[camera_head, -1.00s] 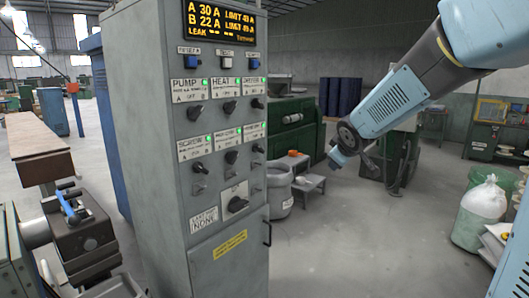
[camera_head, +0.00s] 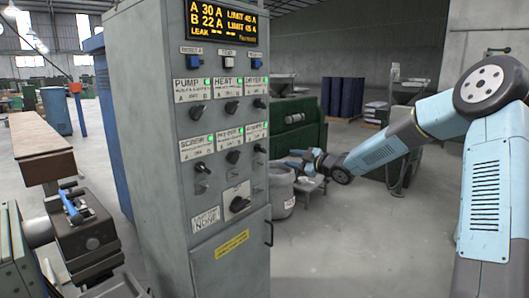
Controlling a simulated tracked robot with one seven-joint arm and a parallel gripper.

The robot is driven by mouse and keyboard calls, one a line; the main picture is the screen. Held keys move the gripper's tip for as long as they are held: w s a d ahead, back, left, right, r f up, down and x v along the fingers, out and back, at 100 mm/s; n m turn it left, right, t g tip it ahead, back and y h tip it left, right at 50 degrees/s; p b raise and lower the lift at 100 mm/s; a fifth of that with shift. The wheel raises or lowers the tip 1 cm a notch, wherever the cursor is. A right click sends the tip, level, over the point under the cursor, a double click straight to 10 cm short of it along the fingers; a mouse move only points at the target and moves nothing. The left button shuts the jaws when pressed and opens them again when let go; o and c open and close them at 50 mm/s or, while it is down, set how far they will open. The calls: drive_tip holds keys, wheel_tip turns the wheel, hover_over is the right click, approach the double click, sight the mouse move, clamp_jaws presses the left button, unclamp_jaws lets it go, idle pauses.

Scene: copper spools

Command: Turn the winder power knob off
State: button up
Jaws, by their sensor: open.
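The grey control cabinet (camera_head: 155,140) stands in the middle, with a display (camera_head: 220,20) on top and two rows of black knobs under labels. The upper labels read PUMP, HEAT and what looks like DRYER. The lower labels are blurred, so I cannot tell for sure which knob is the winder's; the lower right knob (camera_head: 259,148) is one of them. Green lamps glow beside the labels. My gripper (camera_head: 284,163) is open, right of the cabinet's right edge, small and partly blurred, and appears apart from the knobs.
A grey bin (camera_head: 283,195) and a low step stool (camera_head: 311,187) stand behind the cabinet, near my gripper in the picture. A green machine (camera_head: 302,128) is farther back. A vise-like machine (camera_head: 90,235) is at lower left.

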sight(264, 150)
drive_tip(key=shift+n+y, duration=0.4)
drive_tip(key=shift+y, duration=0.3)
drive_tip(key=x, duration=1.4)
drive_tip(key=shift+w+r, duration=0.15)
clamp_jaws()
